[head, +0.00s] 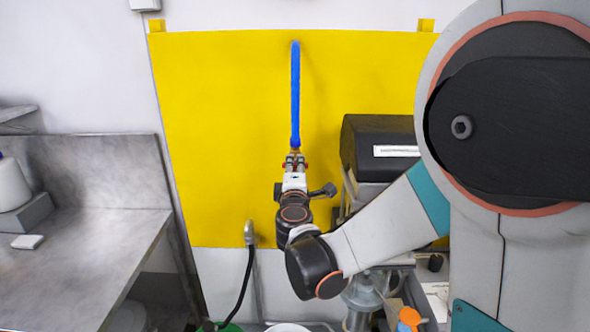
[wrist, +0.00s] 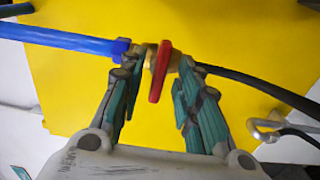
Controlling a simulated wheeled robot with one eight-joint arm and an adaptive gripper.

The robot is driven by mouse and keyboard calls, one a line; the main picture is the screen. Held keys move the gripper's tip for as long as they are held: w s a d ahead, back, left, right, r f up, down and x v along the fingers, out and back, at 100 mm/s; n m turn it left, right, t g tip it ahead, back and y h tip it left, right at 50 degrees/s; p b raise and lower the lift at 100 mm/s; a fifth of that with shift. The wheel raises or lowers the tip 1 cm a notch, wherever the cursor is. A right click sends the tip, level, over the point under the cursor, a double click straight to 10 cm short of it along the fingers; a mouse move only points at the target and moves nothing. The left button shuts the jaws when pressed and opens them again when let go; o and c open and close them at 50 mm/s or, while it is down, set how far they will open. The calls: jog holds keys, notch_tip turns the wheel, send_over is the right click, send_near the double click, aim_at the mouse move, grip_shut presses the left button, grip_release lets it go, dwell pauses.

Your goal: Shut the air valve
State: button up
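The air valve is a brass fitting (wrist: 174,62) with a red lever handle (wrist: 160,72) in the wrist view. It joins a blue hose (wrist: 70,40) on the left to a black hose (wrist: 262,86) on the right. The lever appears crosswise to the hose line. My gripper (wrist: 160,62) is open, with one finger on each side of the lever. I cannot tell whether either finger touches the valve. In the head view, my gripper (head: 295,160) is at the lower end of the vertical blue hose (head: 295,95) and mostly hides the valve.
A yellow panel (head: 220,110) backs the valve. A black-topped machine (head: 376,140) stands just right of my gripper. A metal pipe elbow (head: 250,232) with a black cable is at lower left. A steel counter (head: 85,245) is at far left.

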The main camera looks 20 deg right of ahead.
jog(key=v, duration=1.1)
jog(key=shift+s, duration=0.35)
jog(key=shift+a, duration=0.1)
